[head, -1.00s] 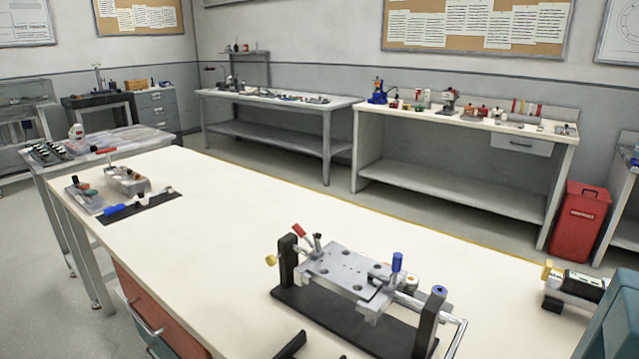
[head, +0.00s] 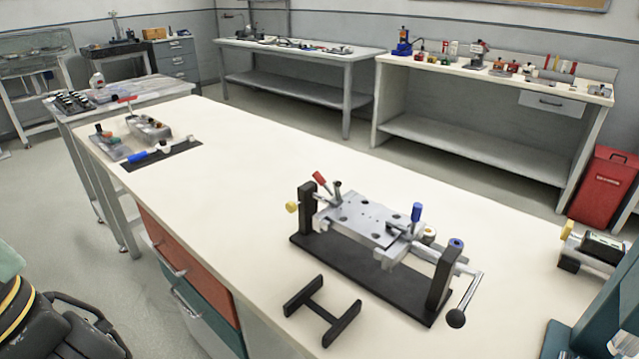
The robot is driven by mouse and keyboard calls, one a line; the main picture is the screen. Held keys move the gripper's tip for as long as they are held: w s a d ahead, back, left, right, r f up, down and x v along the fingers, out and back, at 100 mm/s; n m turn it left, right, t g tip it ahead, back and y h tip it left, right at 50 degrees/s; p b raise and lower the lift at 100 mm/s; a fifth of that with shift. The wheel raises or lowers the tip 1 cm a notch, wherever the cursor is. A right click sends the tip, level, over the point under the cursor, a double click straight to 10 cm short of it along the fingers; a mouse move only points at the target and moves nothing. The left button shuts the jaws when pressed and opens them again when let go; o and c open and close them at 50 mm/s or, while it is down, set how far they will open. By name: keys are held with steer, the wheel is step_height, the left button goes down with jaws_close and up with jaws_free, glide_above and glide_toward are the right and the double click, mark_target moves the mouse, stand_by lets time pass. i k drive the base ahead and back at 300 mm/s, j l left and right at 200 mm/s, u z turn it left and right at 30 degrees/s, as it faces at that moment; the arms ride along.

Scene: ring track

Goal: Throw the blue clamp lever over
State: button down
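The blue clamp lever (head: 416,213) stands about upright on the right part of a grey metal fixture plate (head: 358,222) on the white workbench. The plate is held between two black uprights on a black base (head: 350,272). A red lever (head: 320,181) leans to the left at the plate's far left end. A crank with a black ball knob (head: 456,318) hangs at the fixture's right end. The foot of the blue lever is too small to make out clearly. My gripper is not in view.
A black H-shaped stand (head: 322,310) lies in front of the fixture. A teal housing (head: 598,315) stands at the right edge. Grey trays (head: 150,128) and a blue-handled tool (head: 140,157) lie at the far left. The bench middle is clear.

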mark_target(417, 210)
steer(key=k+j, duration=0.75)
steer(key=j+z, duration=0.05)
steer(key=j, duration=0.05)
